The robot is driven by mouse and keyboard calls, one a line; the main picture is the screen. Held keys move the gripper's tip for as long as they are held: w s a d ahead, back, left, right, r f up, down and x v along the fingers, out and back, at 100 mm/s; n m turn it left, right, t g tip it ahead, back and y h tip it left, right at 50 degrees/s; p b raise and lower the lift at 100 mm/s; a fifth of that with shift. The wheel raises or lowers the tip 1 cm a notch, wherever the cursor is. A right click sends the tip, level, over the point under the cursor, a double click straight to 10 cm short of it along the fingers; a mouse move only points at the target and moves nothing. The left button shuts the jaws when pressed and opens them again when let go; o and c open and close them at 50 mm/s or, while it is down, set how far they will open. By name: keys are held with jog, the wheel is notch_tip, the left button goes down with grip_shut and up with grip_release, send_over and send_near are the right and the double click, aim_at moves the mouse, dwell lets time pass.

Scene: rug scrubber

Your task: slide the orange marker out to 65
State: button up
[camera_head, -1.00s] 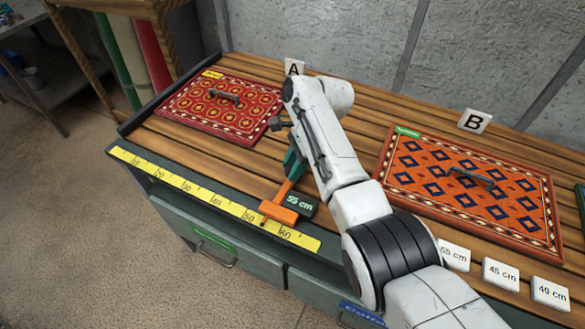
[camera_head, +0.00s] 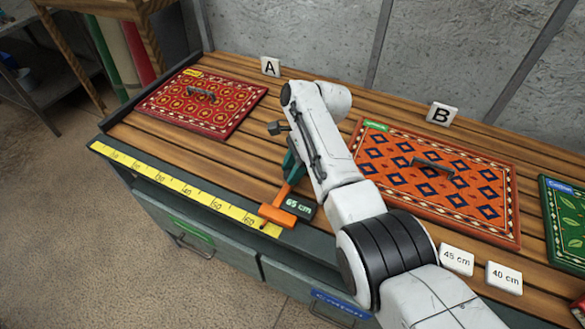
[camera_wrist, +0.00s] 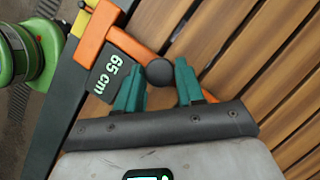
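The orange marker (camera_head: 277,215) sits on the yellow tape (camera_head: 180,187) near its right end, past the 60 mark. Its dark tag (camera_head: 300,207) reads 65 cm; the tag (camera_wrist: 110,68) is also readable in the wrist view. An orange bar runs from the marker to a round dark knob (camera_wrist: 160,73). My gripper (camera_wrist: 160,75) has its two teal fingers apart, one on each side of the knob, with narrow gaps visible. In the head view my gripper (camera_head: 291,163) is over the bench slats behind the marker, partly hidden by my arm.
A red rug (camera_head: 200,104) lies by sign A (camera_head: 270,67). An orange-blue rug (camera_head: 400,150) lies by sign B (camera_head: 442,115), and a green rug (camera_head: 567,215) at right. White cards (camera_head: 456,259) reading 45 cm and 40 cm (camera_head: 504,278) lie right of my arm.

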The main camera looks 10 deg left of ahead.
jog(key=o, duration=0.4)
jog(key=shift+c, duration=0.2)
jog(key=v, duration=1)
jog(key=shift+d+r, duration=0.2)
jog(key=shift+r, duration=0.15)
jog(key=shift+w, duration=0.15)
